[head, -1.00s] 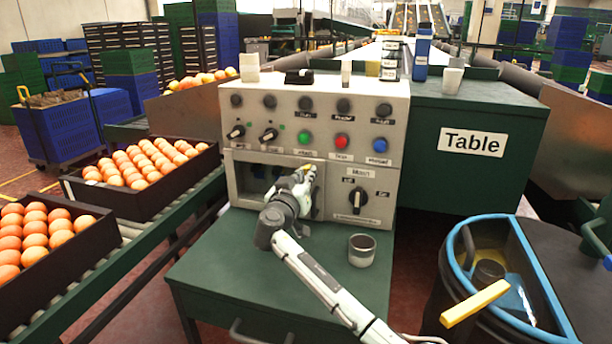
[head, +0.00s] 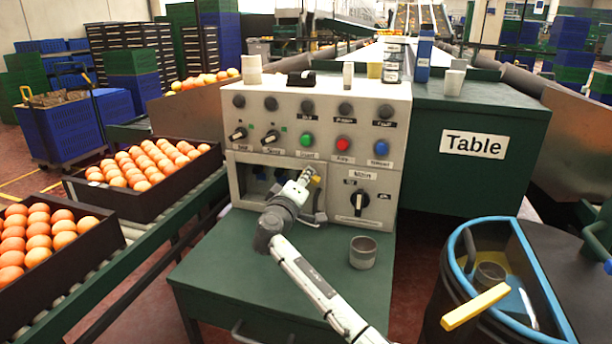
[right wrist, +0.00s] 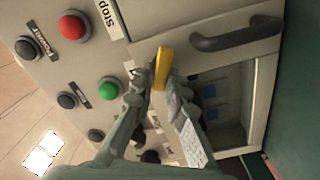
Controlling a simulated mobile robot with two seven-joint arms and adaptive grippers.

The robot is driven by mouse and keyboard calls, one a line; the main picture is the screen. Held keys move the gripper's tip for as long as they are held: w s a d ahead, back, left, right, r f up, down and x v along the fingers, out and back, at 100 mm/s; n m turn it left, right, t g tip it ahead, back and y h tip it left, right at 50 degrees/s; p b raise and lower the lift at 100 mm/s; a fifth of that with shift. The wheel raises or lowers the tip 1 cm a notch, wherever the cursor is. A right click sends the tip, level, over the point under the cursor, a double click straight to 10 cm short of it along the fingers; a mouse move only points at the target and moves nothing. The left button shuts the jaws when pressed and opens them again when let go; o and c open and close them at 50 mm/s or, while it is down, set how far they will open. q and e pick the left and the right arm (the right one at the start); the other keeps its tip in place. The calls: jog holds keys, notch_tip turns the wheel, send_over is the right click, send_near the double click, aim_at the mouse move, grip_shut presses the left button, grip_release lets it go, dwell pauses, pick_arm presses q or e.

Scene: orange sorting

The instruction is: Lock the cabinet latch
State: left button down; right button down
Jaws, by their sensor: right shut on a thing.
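The cabinet is a grey control box (head: 385,100) on a green stand. Its lower left part has a framed, window-like compartment (head: 248,172) with dark and blue things inside. A small yellow piece, seemingly the latch (head: 316,179), is at the compartment's upper right; it also shows in the right wrist view (right wrist: 163,65). My right gripper (head: 309,178) is shut on this yellow latch, with its fingers on both sides of it in the right wrist view (right wrist: 155,95). A dark handle (right wrist: 237,36) is close by. My left gripper is not in view.
A cup (head: 363,252) stands on the green stand (head: 225,275) right of my forearm. Buttons and a black main switch (head: 358,200) are close to the gripper.

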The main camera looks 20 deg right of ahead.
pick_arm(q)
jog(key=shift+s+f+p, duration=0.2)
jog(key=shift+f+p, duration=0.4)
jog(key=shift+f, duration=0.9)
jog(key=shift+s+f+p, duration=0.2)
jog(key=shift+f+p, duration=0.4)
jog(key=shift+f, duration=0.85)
pick_arm(e)
jog(key=shift+f+n, duration=0.15)
jog(key=shift+n, duration=1.4)
jog(key=shift+f+n, duration=0.1)
jog(key=shift+n, duration=1.45)
jog(key=c, duration=1.5)
grip_release()
jog(key=shift+c, duration=0.2)
jog(key=shift+a, duration=0.1)
jog(key=v, duration=1.2)
